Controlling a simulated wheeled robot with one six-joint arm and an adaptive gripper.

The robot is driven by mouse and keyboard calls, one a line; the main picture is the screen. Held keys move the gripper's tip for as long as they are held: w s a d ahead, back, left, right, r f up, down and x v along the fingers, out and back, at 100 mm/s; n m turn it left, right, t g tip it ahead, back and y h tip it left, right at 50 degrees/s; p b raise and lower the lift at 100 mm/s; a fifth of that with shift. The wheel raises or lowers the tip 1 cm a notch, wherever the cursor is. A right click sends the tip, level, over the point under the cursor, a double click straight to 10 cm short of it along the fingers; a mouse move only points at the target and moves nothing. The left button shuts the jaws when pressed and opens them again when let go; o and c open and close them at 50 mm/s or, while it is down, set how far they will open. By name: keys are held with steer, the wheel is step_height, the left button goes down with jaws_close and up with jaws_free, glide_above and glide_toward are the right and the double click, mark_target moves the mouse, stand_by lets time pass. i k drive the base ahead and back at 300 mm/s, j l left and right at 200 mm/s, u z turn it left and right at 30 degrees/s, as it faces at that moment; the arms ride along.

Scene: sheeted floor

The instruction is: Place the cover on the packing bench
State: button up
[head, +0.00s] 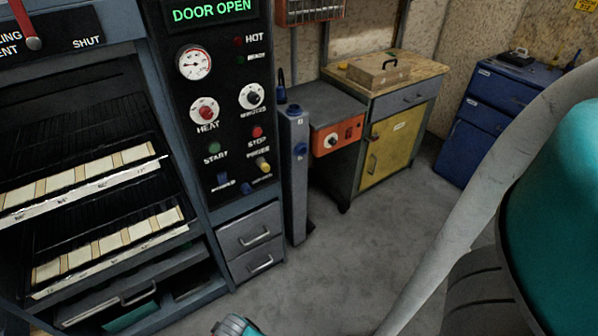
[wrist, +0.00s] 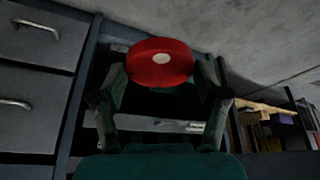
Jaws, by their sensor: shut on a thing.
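My gripper (wrist: 162,82) shows in the wrist view, its two dark fingers shut on a round red piece with a pale centre, which I take as the cover (wrist: 160,72). The cover is held at the fingertips, its round face towards the camera.
An oven with open racks (head: 80,185) and a control panel reading DOOR OPEN (head: 215,100) stands at left. A grey post (head: 295,175) and an orange-fronted unit (head: 338,137) stand beside it. A blue cabinet (head: 490,120) is at right. The middle floor is clear.

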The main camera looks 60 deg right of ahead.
mark_target(414, 66)
steer(key=z, duration=0.5)
steer(key=l+z, duration=0.15)
steer(key=z, duration=0.8)
